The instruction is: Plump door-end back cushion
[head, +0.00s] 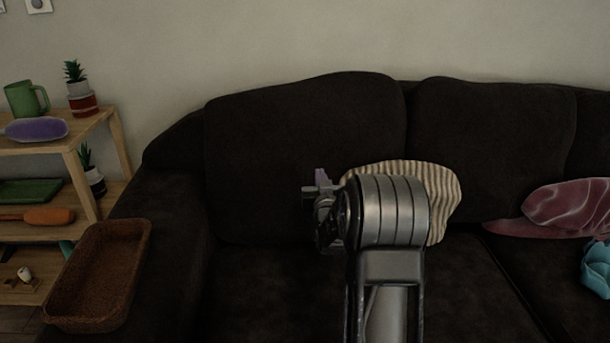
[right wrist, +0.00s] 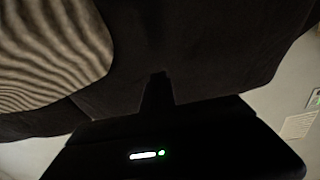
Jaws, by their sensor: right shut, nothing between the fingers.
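The dark brown sofa has a left back cushion (head: 290,130) and a right back cushion (head: 490,135), both upright. No door shows, so I cannot tell from the picture which end is the door end. My right gripper (head: 318,188) is shut and empty in front of the left back cushion's lower right part; whether it touches cannot be told. In the right wrist view the gripper (right wrist: 158,90) is a dark shape against the dark upholstery. My right arm hides part of the left cushion and seat. My left gripper is not in view.
A striped pillow (head: 440,195) leans behind my right wrist; it also shows in the right wrist view (right wrist: 50,50). A wicker basket (head: 100,270) sits on the left armrest. A wooden shelf (head: 95,130) stands at left. A pink pillow (head: 570,205) and blue item (head: 598,268) lie right.

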